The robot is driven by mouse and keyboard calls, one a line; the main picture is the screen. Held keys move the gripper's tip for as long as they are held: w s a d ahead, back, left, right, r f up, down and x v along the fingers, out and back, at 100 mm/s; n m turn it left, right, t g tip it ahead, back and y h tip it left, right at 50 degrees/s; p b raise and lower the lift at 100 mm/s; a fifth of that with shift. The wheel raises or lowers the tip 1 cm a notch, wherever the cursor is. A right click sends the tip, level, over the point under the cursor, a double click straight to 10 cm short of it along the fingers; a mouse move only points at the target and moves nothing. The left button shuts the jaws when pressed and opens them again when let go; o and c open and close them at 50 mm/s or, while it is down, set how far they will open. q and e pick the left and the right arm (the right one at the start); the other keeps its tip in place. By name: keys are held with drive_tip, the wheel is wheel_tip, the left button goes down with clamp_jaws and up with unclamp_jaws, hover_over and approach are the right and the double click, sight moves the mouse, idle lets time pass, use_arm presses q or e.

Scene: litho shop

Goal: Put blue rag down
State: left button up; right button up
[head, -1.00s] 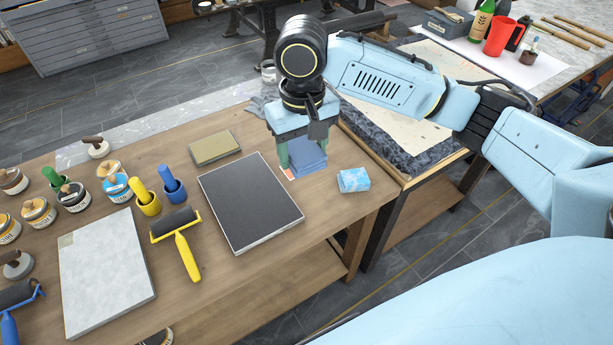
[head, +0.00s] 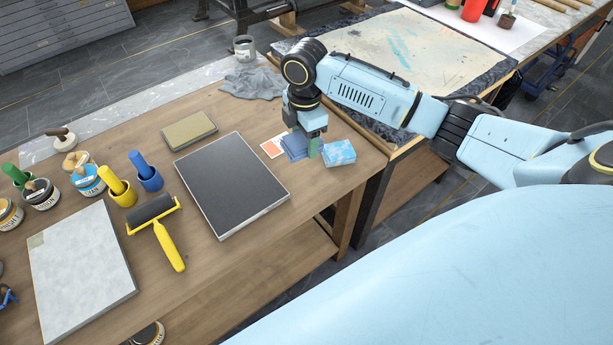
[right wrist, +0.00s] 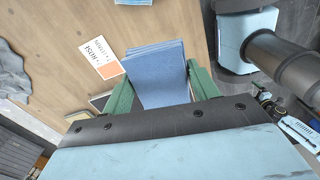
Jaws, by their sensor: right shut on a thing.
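The blue rag (head: 296,148) is a folded stack of blue cloth at the right end of the wooden table (head: 240,110). My right gripper (head: 304,147) is shut on it from above, one green finger showing in the head view. In the right wrist view, the rag (right wrist: 155,72) lies between both green fingers of the gripper (right wrist: 163,88). The rag is at or just above the tabletop; I cannot tell whether it touches. My left gripper is not in view.
A white and orange card (head: 272,147) lies left of the rag. A light-blue patterned block (head: 339,152) is close on its right. A black-topped slab (head: 234,183), a tan block (head: 189,130) and a grey cloth (head: 253,84) lie nearby. The table edge is close.

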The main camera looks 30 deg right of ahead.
drive_tip(key=shift+d+f+n, duration=0.45)
drive_tip(key=shift+f+n, duration=0.25)
drive_tip(key=shift+f, duration=0.05)
drive_tip(key=b, duration=0.1)
hover_over(308, 175)
wheel_tip(308, 175, down, 6)
drive_tip(key=shift+s+r, duration=0.1)
drive_tip(key=shift+r, duration=0.15)
drive_tip(key=shift+f+b, duration=0.3)
drive_tip(key=shift+f, duration=0.25)
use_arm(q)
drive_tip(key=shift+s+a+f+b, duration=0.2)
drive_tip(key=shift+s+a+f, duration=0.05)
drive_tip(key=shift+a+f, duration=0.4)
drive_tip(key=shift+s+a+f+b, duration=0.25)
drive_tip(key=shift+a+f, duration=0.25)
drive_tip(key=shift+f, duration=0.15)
use_arm(e)
drive_tip(key=shift+f, duration=1.75)
drive_tip(key=shift+f, duration=0.2)
drive_tip(key=o, duration=0.9)
drive_tip(key=shift+c, duration=0.2)
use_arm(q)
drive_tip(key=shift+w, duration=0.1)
use_arm(e)
drive_tip(key=shift+r, duration=0.15)
